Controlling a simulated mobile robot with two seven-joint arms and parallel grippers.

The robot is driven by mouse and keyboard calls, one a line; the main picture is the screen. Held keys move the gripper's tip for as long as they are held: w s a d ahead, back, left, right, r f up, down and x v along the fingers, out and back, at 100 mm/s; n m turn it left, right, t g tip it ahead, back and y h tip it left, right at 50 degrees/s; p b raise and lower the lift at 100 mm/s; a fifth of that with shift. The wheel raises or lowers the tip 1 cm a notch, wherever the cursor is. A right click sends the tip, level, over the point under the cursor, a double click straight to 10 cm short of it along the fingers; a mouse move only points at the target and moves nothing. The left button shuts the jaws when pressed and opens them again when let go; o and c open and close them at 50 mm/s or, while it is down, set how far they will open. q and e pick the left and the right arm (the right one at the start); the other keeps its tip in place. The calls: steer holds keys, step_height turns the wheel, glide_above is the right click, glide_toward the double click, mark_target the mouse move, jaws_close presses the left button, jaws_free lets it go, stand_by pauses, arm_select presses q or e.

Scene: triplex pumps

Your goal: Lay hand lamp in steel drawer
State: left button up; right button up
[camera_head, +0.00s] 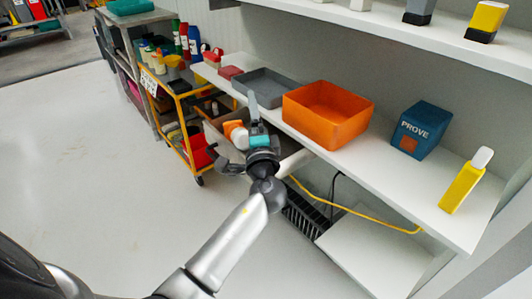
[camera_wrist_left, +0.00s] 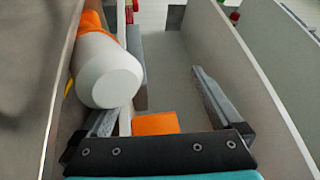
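My left gripper (camera_head: 250,112) is at the drawer, just beside the object. Its two fingers (camera_wrist_left: 160,100) are wide apart with nothing clasped between them; the left finger is close to the white end, and I cannot tell whether they touch. An orange patch (camera_wrist_left: 156,123) shows near the palm. My right gripper is not in view.
An orange bin (camera_head: 328,118), a grey tray (camera_head: 268,85), a blue box (camera_head: 420,130) and a yellow item with a white top (camera_head: 462,185) stand on the white shelf (camera_head: 385,190). A yellow trolley (camera_head: 178,105) stands to the left. A yellow cable (camera_head: 360,212) hangs below. The floor at left is clear.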

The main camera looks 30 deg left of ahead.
arm_select(q)
steer(key=shift+m+h, duration=0.3)
steer(key=shift+h, duration=0.4)
steer(key=s+d+f, duration=0.1)
steer(key=s+d, duration=0.1)
steer(key=s+d+f+p, duration=0.1)
steer(key=s+d+f, duration=0.1)
steer(key=d, duration=0.1)
steer(key=s+d+f+p, duration=0.1)
steer(key=s+d+f, duration=0.1)
steer(key=s+d, duration=0.1)
steer(key=shift+s+f, duration=0.1)
steer(key=shift+f, duration=0.05)
steer(key=shift+y, duration=0.3)
steer(key=s+r, duration=0.1)
steer(key=s+d+r, duration=0.1)
steer(key=s, duration=0.1)
steer(key=shift+s+d, duration=0.15)
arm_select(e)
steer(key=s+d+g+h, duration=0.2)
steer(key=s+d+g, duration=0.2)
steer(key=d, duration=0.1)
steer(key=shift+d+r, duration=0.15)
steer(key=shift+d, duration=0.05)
arm_select(q)
steer(key=shift+r, duration=0.1)
steer(key=shift+r+p, duration=0.1)
steer(key=shift+p, duration=0.2)
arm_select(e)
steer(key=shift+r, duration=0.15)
